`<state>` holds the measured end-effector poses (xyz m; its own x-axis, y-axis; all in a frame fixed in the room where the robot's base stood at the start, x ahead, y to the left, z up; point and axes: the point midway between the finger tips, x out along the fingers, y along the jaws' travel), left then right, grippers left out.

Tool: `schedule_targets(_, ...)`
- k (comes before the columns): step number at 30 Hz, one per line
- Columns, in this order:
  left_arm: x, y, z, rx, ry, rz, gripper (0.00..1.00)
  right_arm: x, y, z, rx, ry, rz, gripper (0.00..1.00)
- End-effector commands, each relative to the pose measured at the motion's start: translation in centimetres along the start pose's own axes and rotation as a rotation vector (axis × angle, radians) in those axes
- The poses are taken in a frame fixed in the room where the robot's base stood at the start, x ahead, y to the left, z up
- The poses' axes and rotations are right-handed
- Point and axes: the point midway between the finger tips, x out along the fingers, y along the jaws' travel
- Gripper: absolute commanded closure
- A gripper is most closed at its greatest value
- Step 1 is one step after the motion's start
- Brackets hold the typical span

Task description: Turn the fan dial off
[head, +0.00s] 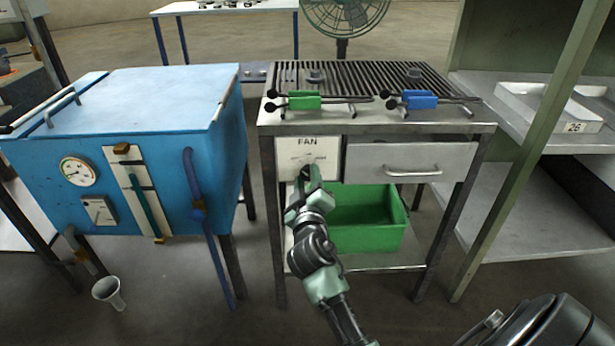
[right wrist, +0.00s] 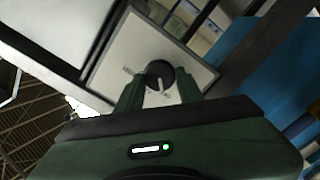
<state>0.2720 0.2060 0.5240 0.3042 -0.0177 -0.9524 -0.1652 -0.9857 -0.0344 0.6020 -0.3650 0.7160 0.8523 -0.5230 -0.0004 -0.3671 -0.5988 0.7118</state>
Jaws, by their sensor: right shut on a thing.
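The fan panel (head: 330,150) is a white plate marked FAN on the front of the metal workbench, left of a drawer. In the head view my right gripper (head: 307,172) is at the lower part of this panel and covers most of the dial. In the right wrist view the round black fan dial (right wrist: 160,75) with a pale pointer sits on the white panel (right wrist: 135,45), between the two green fingers of my right gripper (right wrist: 160,90). The gripper is shut on the dial. The dial's exact setting is hard to read. My left gripper is not in view.
A green bin (head: 370,235) stands on the shelf below the drawer (head: 410,162). Tongs with green (head: 304,100) and blue (head: 418,100) blocks lie on the bench top. A blue furnace box (head: 150,100) stands left, a fan (head: 343,15) behind.

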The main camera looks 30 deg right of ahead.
Motion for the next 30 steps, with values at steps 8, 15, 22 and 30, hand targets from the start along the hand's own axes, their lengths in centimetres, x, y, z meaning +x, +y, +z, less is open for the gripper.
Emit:
schedule_targets(8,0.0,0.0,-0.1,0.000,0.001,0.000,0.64,0.0,-0.1,0.0,-0.011,0.001,-0.001,1.00)
schedule_targets(15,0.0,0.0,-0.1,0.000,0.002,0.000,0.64,0.0,-0.1,0.0,-0.011,0.001,-0.001,0.41)
schedule_targets(22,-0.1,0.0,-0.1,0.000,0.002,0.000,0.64,0.0,0.0,0.0,-0.009,0.000,0.000,0.41)
schedule_targets(30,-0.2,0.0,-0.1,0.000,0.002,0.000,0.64,-2.2,-0.1,0.1,-0.008,-0.001,-0.003,0.41)
